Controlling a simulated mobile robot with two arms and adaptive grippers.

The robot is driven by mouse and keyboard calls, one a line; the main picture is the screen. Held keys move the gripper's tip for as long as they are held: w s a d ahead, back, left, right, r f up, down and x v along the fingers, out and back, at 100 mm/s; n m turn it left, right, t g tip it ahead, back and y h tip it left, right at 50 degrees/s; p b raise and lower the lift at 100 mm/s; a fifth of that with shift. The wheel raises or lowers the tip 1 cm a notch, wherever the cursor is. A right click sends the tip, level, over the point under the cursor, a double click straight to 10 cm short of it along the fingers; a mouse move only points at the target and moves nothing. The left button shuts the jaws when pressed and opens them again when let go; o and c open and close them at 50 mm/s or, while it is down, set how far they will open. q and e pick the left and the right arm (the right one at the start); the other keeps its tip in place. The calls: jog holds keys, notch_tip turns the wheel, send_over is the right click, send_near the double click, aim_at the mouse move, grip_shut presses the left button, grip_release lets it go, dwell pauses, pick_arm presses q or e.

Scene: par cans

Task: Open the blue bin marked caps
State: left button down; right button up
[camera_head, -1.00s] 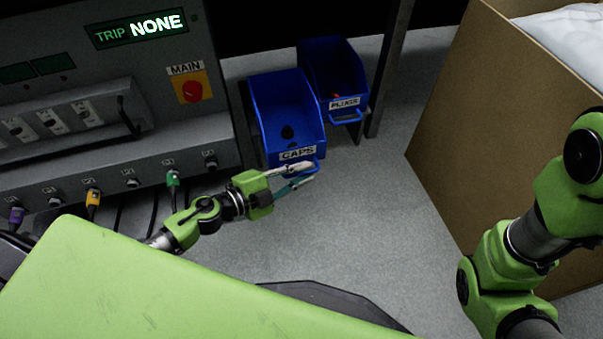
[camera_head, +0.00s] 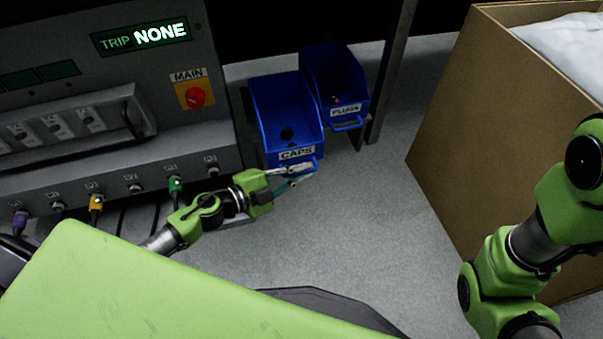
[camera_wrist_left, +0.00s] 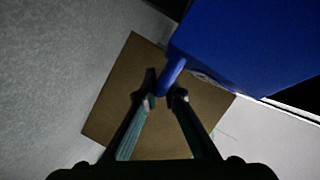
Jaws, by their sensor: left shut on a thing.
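My left gripper (camera_head: 304,176) is shut on this handle at the bin's front. In the left wrist view the fingers (camera_wrist_left: 163,98) close around the blue handle (camera_wrist_left: 172,74), and the blue bin (camera_wrist_left: 245,45) fills the upper right. My right arm (camera_head: 510,240) shows at the right, but its gripper is out of view.
A second blue bin marked plugs (camera_head: 335,75) stands just right of the caps bin. A grey panel with a red main switch (camera_head: 195,97) and cable sockets is at the left. A large cardboard box (camera_head: 490,110) stands at the right. Grey floor (camera_head: 370,220) is clear between.

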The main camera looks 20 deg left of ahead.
pick_arm(q)
jog(key=c, duration=2.4)
grip_release()
jog(key=shift+c, duration=0.2)
jog(key=shift+s+a, duration=0.1)
jog(key=shift+s, duration=0.05)
jog(key=v, duration=1.1)
jog(key=shift+s+a, duration=0.25)
jog(key=shift+r, duration=0.15)
